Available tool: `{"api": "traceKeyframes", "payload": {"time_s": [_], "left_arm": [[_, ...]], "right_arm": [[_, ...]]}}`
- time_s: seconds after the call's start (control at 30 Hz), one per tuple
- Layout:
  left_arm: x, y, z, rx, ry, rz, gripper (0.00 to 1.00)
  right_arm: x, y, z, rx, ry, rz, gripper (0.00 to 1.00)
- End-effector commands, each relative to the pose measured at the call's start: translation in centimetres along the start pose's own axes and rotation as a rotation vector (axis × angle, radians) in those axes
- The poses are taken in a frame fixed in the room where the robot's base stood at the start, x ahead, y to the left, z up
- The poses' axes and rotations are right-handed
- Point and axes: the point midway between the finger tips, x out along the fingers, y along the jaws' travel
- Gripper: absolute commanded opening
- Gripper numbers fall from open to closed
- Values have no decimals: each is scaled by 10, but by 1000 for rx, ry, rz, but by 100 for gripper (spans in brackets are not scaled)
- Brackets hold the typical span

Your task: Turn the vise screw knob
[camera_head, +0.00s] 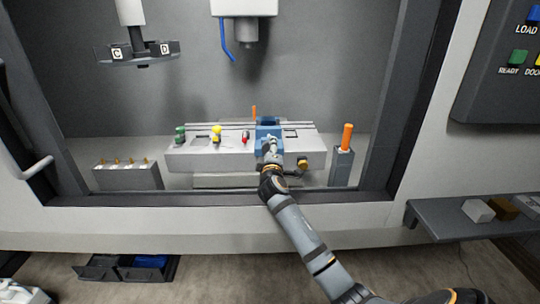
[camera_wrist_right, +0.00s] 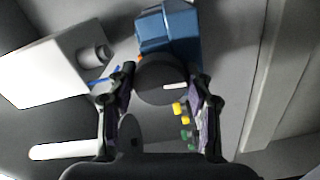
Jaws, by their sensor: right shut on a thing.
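The blue vise (camera_head: 268,123) stands on the grey bed inside the booth, right of the bed's middle. It shows at the top of the right wrist view (camera_wrist_right: 170,28). Its dark round screw knob (camera_wrist_right: 160,80) faces the wrist camera and carries a white mark. My right gripper (camera_head: 270,147) reaches in over the booth sill to the vise's front. In the right wrist view its two fingers (camera_wrist_right: 161,86) are shut on the knob, one on each side. In the head view the gripper hides the knob.
An orange-handled tool (camera_head: 347,137) stands in a holder right of the bed (camera_head: 205,158). Small green, yellow and red items lie left of the vise. A rack (camera_head: 128,178) stands at left. A spindle head (camera_head: 245,25) hangs above. The sill runs under my right arm.

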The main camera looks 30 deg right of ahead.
Motion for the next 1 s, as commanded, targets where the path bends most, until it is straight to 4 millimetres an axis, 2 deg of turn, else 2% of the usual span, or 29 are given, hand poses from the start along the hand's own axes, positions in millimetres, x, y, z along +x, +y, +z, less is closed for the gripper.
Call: {"api": "traceKeyframes", "payload": {"time_s": [0.03, 0.5, 1.0], "left_arm": [[8, 1, 1, 0, 0, 0, 100], [40, 3, 4, 0, 0, 0, 100], [55, 4, 6, 0, 0, 0, 100]], "right_arm": [[0, -4, 1, 44, 0, 0, 20], [0, -4, 1, 458, 0, 1, 20], [0, -3, 0, 676, -1, -1, 20]]}}
